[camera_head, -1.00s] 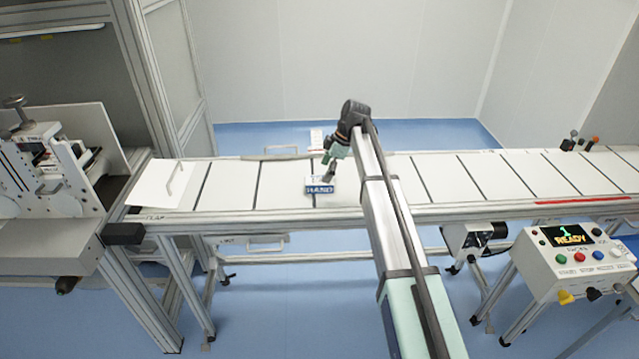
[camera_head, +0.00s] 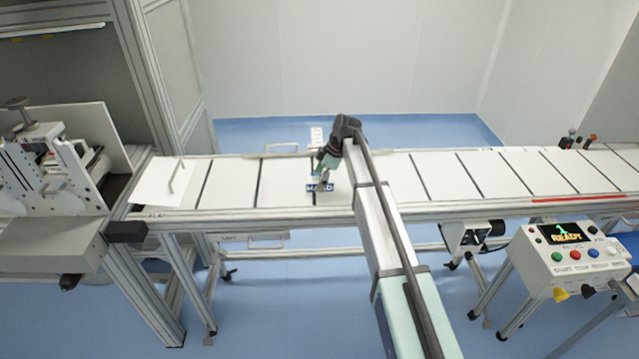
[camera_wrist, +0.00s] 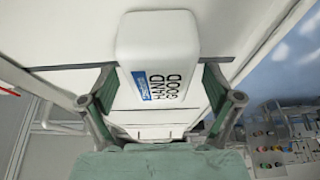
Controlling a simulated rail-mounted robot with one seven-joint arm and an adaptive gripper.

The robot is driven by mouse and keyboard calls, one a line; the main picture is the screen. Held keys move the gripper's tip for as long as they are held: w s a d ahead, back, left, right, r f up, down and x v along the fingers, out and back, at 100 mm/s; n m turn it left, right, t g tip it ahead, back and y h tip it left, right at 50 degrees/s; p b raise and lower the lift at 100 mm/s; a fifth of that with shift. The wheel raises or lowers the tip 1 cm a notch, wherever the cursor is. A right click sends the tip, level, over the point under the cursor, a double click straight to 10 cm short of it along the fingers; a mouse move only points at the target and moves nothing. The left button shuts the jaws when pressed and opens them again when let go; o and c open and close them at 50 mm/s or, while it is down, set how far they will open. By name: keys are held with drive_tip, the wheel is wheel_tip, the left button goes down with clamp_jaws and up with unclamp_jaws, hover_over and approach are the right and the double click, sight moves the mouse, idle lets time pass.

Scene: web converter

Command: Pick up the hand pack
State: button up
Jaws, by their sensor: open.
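The hand pack (camera_wrist: 158,38) is a white rounded block marked "HAND" and "GOOD" with a blue patch. It lies on the white conveyor belt, and its blue "HAND" label (camera_head: 320,188) shows in the head view. My gripper (camera_wrist: 159,75) is open in the wrist view, with one finger on each side of the pack's nearer part. Visible gaps separate the fingers from the pack. In the head view my gripper (camera_head: 321,180) is at the pack and hides part of it. I cannot tell the exact fingertip height.
The conveyor (camera_head: 230,184) has dark cross lines and metal side rails. A white machine (camera_head: 45,170) stands at the left end. A control box (camera_head: 570,262) reading "READY" stands at the front right. The belt on both sides of the pack is clear.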

drive_tip(key=shift+f, duration=0.25)
idle(0.3)
drive_tip(key=c, duration=1.3)
